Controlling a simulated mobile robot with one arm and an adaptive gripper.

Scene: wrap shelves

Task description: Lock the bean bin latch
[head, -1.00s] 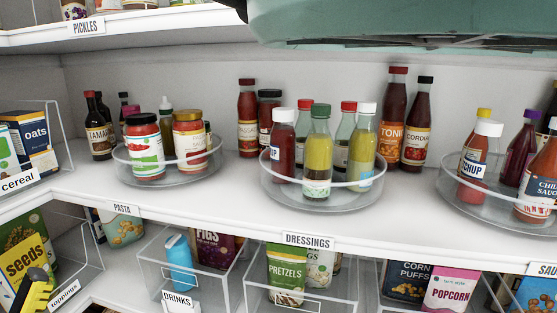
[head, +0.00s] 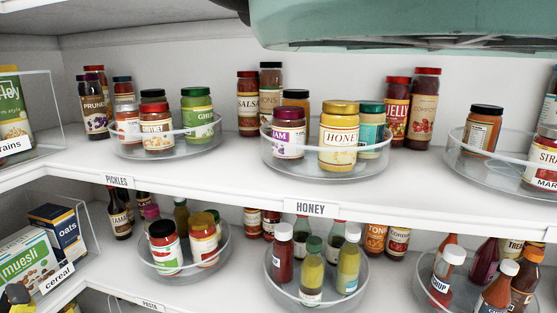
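No bean bin and no latch can be made out in the head view.
The upper shelf holds clear turntables of jars, including one (head: 285,164) above the HONEY label (head: 310,208). The lower shelf has more turntables with bottles. A clear cereal bin (head: 92,240) with boxes stands at left. A teal body overhangs the top right.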

